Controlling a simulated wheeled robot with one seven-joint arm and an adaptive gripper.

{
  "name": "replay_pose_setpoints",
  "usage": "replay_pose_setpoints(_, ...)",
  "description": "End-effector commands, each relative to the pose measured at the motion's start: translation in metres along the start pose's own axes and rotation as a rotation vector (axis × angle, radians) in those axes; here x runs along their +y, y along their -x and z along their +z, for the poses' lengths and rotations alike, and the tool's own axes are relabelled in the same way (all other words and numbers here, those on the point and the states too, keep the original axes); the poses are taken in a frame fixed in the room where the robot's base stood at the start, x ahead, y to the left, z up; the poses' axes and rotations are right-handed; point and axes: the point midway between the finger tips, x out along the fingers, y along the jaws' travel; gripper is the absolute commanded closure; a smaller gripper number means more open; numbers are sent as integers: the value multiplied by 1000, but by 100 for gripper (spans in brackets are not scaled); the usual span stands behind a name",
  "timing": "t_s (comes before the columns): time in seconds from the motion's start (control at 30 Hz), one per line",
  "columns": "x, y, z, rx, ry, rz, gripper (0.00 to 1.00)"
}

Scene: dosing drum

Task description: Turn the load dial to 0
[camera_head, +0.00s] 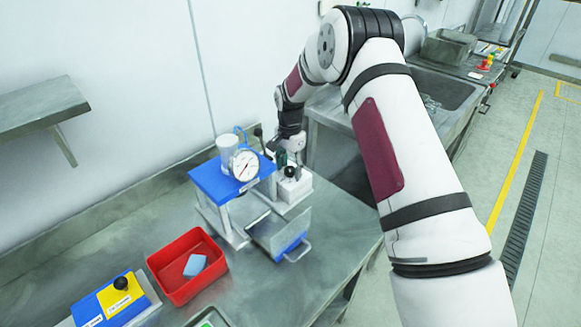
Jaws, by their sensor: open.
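A blue-topped press-like device (228,180) stands on the steel bench, with a round white-faced gauge (245,165) on top; its markings are too small to read. To its right is a white box (293,188) with a small black knob (291,171) on top. I cannot tell for certain which part is the load dial, or its setting. My gripper (291,160) is at the white box, close over the knob, and its fingers are small and partly hidden by the arm. It is open; I cannot tell whether it touches the knob.
A hinged metal tray with a blue side and handle (283,236) sits in front of the device. A red bin (188,265) holds a light-blue block (195,265). A blue-and-yellow box with a black knob (120,283) is at lower left. A sink (445,88) lies beyond.

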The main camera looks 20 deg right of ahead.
Motion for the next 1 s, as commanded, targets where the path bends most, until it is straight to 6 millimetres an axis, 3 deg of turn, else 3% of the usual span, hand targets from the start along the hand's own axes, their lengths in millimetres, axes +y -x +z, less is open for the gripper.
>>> replay_pose_setpoints(0.33, 0, -4, 0, 0, 0, 0, 51)
replay_pose_setpoints(0.53, 0, -3, 0, 0, 0, 0, 97)
replay_pose_setpoints(1.0, -1, -4, -1, 0, 84, 0, 97)
